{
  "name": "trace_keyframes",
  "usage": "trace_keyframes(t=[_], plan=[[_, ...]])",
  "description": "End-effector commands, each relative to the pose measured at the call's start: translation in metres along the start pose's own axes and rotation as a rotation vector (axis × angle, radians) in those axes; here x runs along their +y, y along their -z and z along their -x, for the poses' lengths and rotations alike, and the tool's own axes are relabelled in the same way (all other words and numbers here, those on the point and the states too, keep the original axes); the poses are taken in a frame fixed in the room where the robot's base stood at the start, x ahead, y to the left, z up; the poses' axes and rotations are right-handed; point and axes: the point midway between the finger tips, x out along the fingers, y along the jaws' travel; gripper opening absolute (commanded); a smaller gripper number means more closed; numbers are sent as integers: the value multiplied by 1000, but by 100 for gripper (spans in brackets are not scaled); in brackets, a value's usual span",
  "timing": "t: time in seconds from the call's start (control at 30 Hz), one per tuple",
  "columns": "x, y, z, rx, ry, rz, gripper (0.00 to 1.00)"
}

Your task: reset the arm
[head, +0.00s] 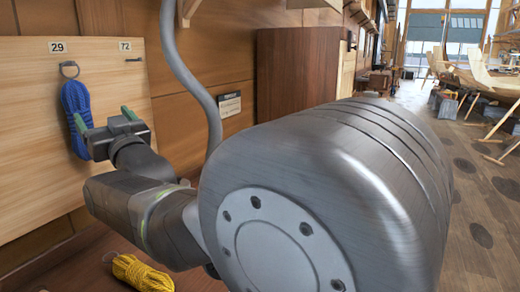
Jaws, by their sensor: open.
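My gripper (104,119) has two green-tipped fingers spread apart, with nothing visible between them. It is at the left, in front of the wooden board (120,80). Its left finger overlaps the blue rope coil (75,103) in the picture; I cannot tell whether they touch.
A yellow rope coil (141,273) lies on the brown surface below the board. A peg (134,60) under label 72 holds nothing. A brown cabinet (297,80) and a grey hose (184,75) stand behind my arm. Open floor (470,185) lies at the right.

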Motion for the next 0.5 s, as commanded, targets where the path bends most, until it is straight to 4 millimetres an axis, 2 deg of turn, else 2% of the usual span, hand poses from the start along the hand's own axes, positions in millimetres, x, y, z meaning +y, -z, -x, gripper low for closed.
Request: trace_keyframes(t=[0.03, 0.2, 0.5], plan=[[0, 12, -7, -1, 0, 0, 79], [-1, 25, -13, -1, 1, 0, 79], [-1, 34, -17, -1, 1, 0, 79]])
